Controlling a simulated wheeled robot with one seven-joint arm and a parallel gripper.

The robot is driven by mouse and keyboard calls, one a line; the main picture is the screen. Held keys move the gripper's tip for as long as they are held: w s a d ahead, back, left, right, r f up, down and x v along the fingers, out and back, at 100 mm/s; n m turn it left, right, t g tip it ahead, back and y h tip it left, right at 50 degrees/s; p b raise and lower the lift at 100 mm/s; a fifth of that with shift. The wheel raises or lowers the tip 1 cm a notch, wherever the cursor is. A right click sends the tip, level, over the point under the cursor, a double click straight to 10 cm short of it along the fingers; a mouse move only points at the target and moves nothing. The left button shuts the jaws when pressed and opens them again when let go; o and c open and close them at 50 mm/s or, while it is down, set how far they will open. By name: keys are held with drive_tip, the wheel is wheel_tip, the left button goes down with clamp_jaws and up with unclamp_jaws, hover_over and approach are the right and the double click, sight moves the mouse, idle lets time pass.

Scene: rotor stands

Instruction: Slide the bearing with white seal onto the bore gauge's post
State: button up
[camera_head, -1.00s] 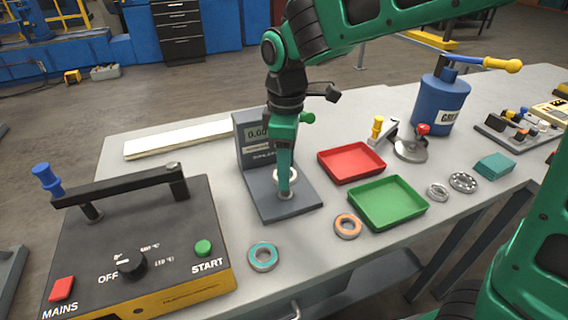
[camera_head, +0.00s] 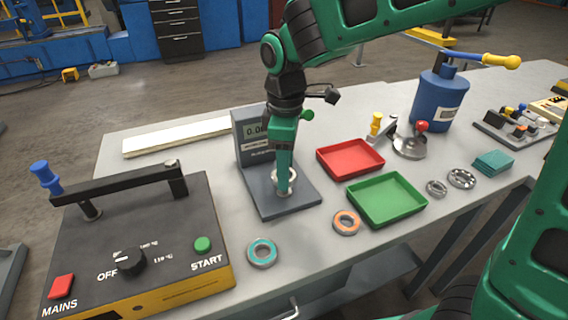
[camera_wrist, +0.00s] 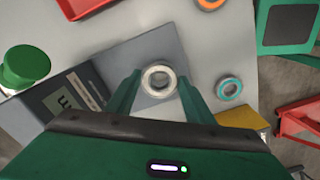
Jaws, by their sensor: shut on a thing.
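The bearing with white seal (camera_wrist: 147,79) is between the fingertips of my gripper (camera_wrist: 158,88) in the wrist view. In the head view the bearing (camera_head: 275,177) shows partly behind my gripper (camera_head: 284,182), just above the plate of the bore gauge (camera_head: 301,199). My gripper points down and is shut on the bearing. The bearing lies about level, over the post's place. The gauge's post is mostly hidden by the bearing and fingers; a light round shape shows in the bearing's hole in the wrist view. I cannot tell how far the bearing is around the post.
A teal-ringed bearing (camera_head: 262,252) and an orange-ringed bearing (camera_head: 347,222) lie on the bench. A red tray (camera_head: 350,159) and a green tray (camera_head: 387,201) stand to the right. The heater box (camera_head: 140,250) stands at the left. The gauge's display (camera_head: 256,132) rises behind my gripper.

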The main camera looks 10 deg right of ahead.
drive_tip(key=shift+f, duration=1.9)
idle(0.8)
drive_tip(key=o, duration=1.1)
drive_tip(key=shift+o, duration=0.5)
drive_tip(key=o, duration=0.4)
drive_tip(key=shift+c, duration=0.2)
drive_tip(key=shift+r, duration=4.55)
